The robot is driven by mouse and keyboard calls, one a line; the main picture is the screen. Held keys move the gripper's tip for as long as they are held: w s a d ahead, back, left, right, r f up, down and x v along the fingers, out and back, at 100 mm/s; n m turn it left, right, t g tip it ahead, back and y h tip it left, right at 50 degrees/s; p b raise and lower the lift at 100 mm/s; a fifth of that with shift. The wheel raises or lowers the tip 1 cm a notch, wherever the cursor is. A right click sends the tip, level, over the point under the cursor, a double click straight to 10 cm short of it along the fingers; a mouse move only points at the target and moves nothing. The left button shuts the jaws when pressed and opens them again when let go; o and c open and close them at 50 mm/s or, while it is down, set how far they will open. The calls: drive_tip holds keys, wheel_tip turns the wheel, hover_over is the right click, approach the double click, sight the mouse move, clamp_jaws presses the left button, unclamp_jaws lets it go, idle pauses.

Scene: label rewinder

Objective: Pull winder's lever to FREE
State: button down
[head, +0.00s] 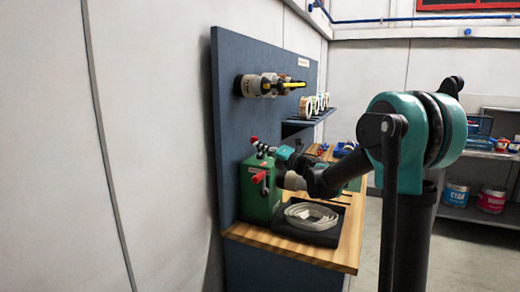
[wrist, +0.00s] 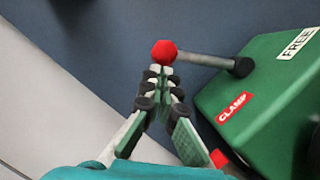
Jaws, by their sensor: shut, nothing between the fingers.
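The green winder (head: 258,198) stands on the wooden bench in the head view, and its body fills the right of the wrist view (wrist: 280,105). Its lever (wrist: 205,60) is a grey rod with a red ball knob (wrist: 164,52); the rod points left from its pivot, near the red CLAMP label (wrist: 235,107). The white FREE label (wrist: 297,43) is farther up on the right. My gripper (wrist: 160,72) is shut and empty, its fingertips at the red knob; I cannot tell whether they touch it. In the head view my gripper (head: 268,150) is at the winder's top, partly hidden.
A red handle (head: 259,178) sticks out of the winder's front. A coiled pale strip (head: 311,216) lies in a black tray beside it. The blue back panel (head: 228,120) rises behind, with rolls on a peg (head: 262,85) above. Open floor lies to the right.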

drive_tip(key=shift+w+r, duration=0.1)
drive_tip(key=shift+r, duration=0.05)
drive_tip(key=shift+w+d+r+m, duration=0.1)
drive_tip(key=shift+w+r+m, duration=0.05)
drive_tip(key=shift+m, duration=0.35)
drive_tip(key=shift+w+d+r+h, duration=0.1)
drive_tip(key=shift+w+r+h, duration=0.1)
drive_tip(key=shift+h, duration=0.1)
drive_tip(key=w+d+r+m+h, duration=0.1)
drive_tip(key=w+d+m, duration=0.1)
drive_tip(key=w+m, duration=0.3)
drive_tip(key=w+d+r+m+g+h, duration=0.1)
drive_tip(key=w+d+m, duration=0.1)
drive_tip(key=w+m, duration=0.3)
drive_tip(key=shift+w+r+g, duration=0.3)
drive_tip(key=shift+w+r, duration=0.05)
drive_tip(key=shift+w, duration=0.3)
idle(0.3)
